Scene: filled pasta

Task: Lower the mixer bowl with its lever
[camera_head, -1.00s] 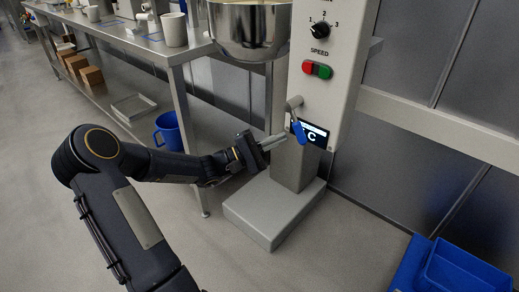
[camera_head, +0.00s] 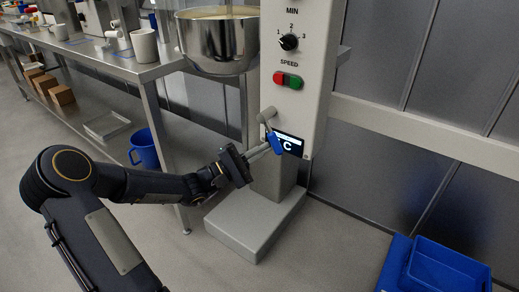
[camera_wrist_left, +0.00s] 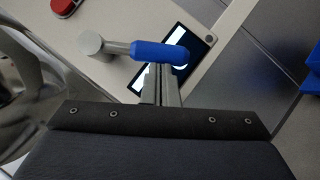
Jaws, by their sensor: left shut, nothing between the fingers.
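The mixer bowl (camera_head: 218,42) is a shiny steel bowl with pale contents, held at the mixer's left side. The lever (camera_head: 272,130) comes out of the mixer column (camera_head: 300,95) on a grey hub and ends in a blue grip that points down. In the left wrist view the blue grip (camera_wrist_left: 160,51) lies just past my fingertips. My left gripper (camera_head: 262,149) is shut and empty, its fingertips at or very near the blue grip; I cannot tell if they touch. A small display is partly hidden behind the lever. My right gripper is not in view.
The mixer base (camera_head: 250,225) stands on the floor. A steel table (camera_head: 110,62) with mugs is at the left, and a blue bucket (camera_head: 145,148) is beneath it. A blue crate (camera_head: 445,270) lies at the lower right. The floor in front is clear.

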